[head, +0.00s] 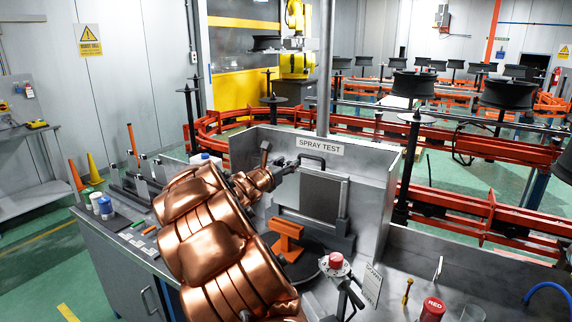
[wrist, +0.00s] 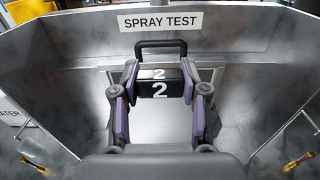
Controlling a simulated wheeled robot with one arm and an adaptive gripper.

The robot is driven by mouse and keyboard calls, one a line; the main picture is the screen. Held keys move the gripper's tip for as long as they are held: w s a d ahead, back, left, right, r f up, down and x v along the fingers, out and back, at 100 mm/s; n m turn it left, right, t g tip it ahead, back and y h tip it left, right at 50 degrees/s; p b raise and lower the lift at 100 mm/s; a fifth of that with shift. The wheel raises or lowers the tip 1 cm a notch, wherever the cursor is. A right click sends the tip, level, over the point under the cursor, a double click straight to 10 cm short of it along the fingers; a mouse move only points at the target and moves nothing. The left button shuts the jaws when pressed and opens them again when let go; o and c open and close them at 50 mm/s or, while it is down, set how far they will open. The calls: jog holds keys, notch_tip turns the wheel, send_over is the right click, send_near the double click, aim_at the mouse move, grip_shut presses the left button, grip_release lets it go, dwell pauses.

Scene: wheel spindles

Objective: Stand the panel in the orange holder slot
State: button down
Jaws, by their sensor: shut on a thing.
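The grey panel (head: 318,198) stands upright in front of the spray test booth's back wall, with a black loop handle (head: 318,157) above it. In the wrist view, my gripper (wrist: 160,95) is shut on a black block marked 2 (wrist: 160,78), which appears to be the panel's top part; the loop handle (wrist: 160,44) shows just beyond it. In the head view my gripper (head: 287,167) is at the panel's upper left. The orange holder (head: 287,238) stands in front of the panel, to its lower left. I cannot make out its slot, and my arm hides part of the bench.
The booth walls (head: 368,190) enclose the panel at the back and right. A red-topped device (head: 336,261) and a red button (head: 433,308) are at the front right. Cups (head: 105,206) stand at the left.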

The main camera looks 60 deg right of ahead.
dwell(0.3)
jog(key=shift+a+f+b, duration=0.1)
jog(key=shift+f+b, duration=2.25)
jog(key=shift+f, duration=0.55)
jog(key=shift+f+b, duration=1.45)
jog(key=shift+f, duration=0.45)
jog(key=c, duration=0.5)
grip_release()
jog(key=shift+r, duration=0.1)
send_near(286, 190)
jog(key=shift+s+a, duration=0.1)
jog(key=shift+a, duration=0.9)
